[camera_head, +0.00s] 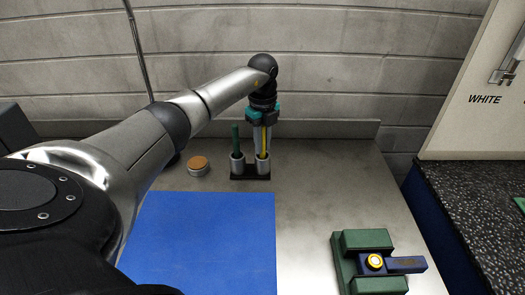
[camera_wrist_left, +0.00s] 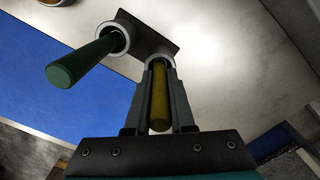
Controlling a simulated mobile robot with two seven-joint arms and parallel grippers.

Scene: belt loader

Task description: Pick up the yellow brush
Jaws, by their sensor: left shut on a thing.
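The yellow brush (camera_head: 263,142) stands upright in the right-hand cup of a small two-cup holder (camera_head: 250,177) on the grey table. My left gripper (camera_head: 262,140) comes down from above and is shut on the brush's handle. In the left wrist view the yellow handle (camera_wrist_left: 159,95) lies between the two fingers (camera_wrist_left: 160,100), its lower end still within the cup ring. The brush's lower part is hidden in the cup. My right gripper is not in view.
A green-handled tool (camera_head: 236,140) stands in the left cup, close beside the gripper. A round tan-topped tin (camera_head: 198,166) sits left of the holder. A blue mat (camera_head: 205,240) lies in front. A green and blue device (camera_head: 370,262) is at front right. A wall stands behind.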

